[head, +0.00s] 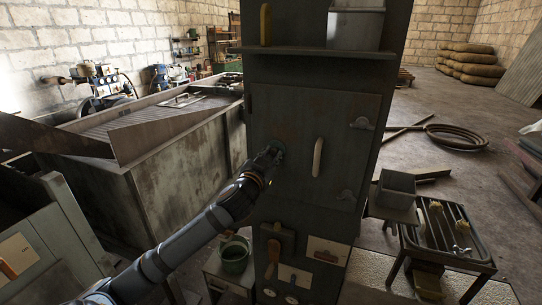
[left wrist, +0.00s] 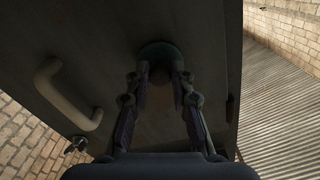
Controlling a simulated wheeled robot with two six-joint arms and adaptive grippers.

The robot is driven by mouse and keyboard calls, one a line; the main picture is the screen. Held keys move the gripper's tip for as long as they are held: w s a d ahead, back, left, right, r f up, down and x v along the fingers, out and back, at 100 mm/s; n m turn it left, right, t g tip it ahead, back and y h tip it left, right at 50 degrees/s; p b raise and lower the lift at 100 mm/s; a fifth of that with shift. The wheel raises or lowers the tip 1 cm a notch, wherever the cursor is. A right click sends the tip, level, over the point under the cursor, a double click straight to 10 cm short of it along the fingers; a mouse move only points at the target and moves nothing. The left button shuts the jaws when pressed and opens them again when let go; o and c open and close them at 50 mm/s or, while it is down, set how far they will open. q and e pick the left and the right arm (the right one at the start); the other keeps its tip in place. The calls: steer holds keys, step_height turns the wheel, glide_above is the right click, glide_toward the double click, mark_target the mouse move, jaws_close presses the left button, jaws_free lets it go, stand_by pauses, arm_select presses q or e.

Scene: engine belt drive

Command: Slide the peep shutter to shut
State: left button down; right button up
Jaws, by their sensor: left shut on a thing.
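The peep shutter shows as a round dark teal disc (head: 279,147) on the tall grey cabinet door (head: 300,110), left of the pale door handle (head: 317,157). It also shows in the left wrist view (left wrist: 158,48), at the tips of my fingers. My left gripper (head: 269,156) reaches in from the lower left and is at the disc. In the left wrist view my left gripper (left wrist: 160,72) has a finger on each side of a small dark part below the disc and is shut on it. The fingers and shadow hide part of the shutter. My right gripper is not in view.
A green bucket (head: 235,255) stands at lower left, a large metal bin (head: 180,165) at left. A rack with a grey box (head: 396,188) stands at right.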

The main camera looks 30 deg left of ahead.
arm_select(q)
steer(key=c, duration=1.1)
jaws_free()
steer(key=shift+f, duration=0.2)
steer(key=shift+c, duration=0.2)
steer(key=shift+r, duration=0.15)
step_height(320, 180, up, 10)
steer(key=shift+f, duration=0.1)
